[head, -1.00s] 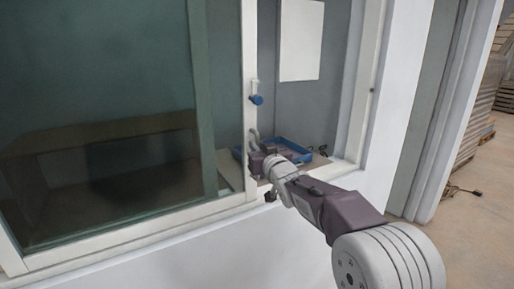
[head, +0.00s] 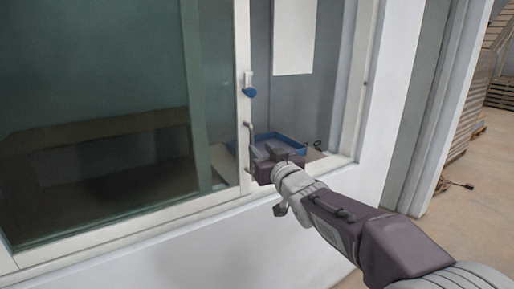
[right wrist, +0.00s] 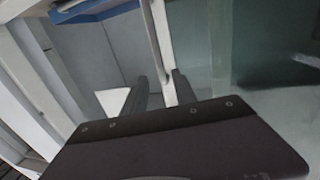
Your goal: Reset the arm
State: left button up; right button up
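My right arm comes in from the lower right of the head view. Its right gripper (head: 262,146) is at the window opening, beside the white upright edge of the sliding pane (head: 243,110). In the right wrist view the two fingers (right wrist: 160,88) stand apart, with a white upright bar (right wrist: 158,35) visible between and beyond them. The gripper looks open, and I see nothing held. Whether a finger touches the frame cannot be told. My left gripper is not in view.
A blue tray (head: 296,143) lies inside the opening behind the gripper. The white window frame (head: 350,125) bounds the opening at right. Stacked pallets (head: 476,125) stand at far right beside open floor.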

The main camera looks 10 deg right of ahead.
jog(key=shift+s, duration=0.1)
jog(key=s+d+f+m+g+h+p, duration=0.1)
jog(key=s+d+f+g+p, duration=0.1)
jog(key=s+f+g+p, duration=0.4)
jog(key=s+d+f+m+g+h+p, duration=0.15)
jog(key=f+p, duration=0.25)
jog(key=f, duration=0.5)
jog(key=s+f+g, duration=0.4)
jog(key=s+f, duration=0.2)
jog(key=s, duration=0.4)
jog(key=s+f+g, duration=0.5)
jog(key=s+f, duration=0.2)
jog(key=s, duration=0.3)
jog(key=shift+s, duration=0.25)
jog(key=shift+n, duration=0.25)
